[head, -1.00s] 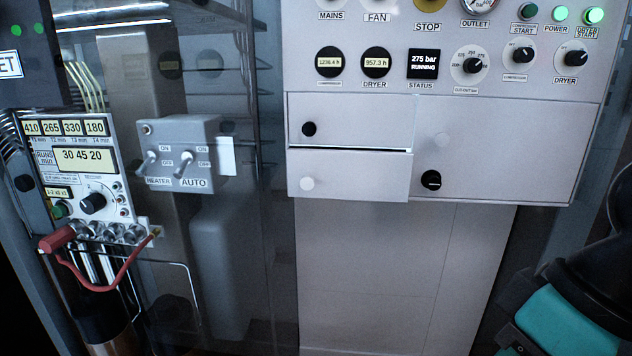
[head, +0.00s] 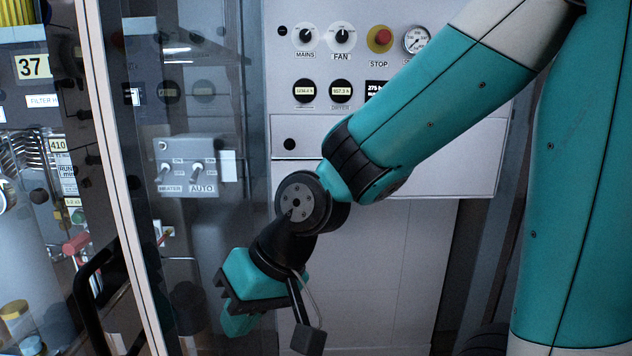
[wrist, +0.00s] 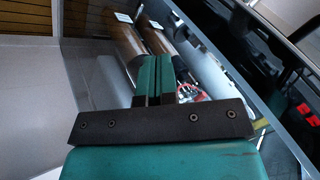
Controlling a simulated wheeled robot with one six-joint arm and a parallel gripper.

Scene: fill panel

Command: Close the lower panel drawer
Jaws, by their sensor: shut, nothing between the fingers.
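The lower panel drawer (head: 292,173) is a pale grey front below the upper drawer (head: 308,135) in the head view. No drawer can be made out in the wrist view.
A clear glass door with a pale frame (head: 118,180) and a black handle (head: 92,290) stands at the left. A grey switch box (head: 196,167) is left of the drawers. A red emergency stop (head: 380,39) sits on the panel above. Plain cabinet front (head: 385,260) lies below.

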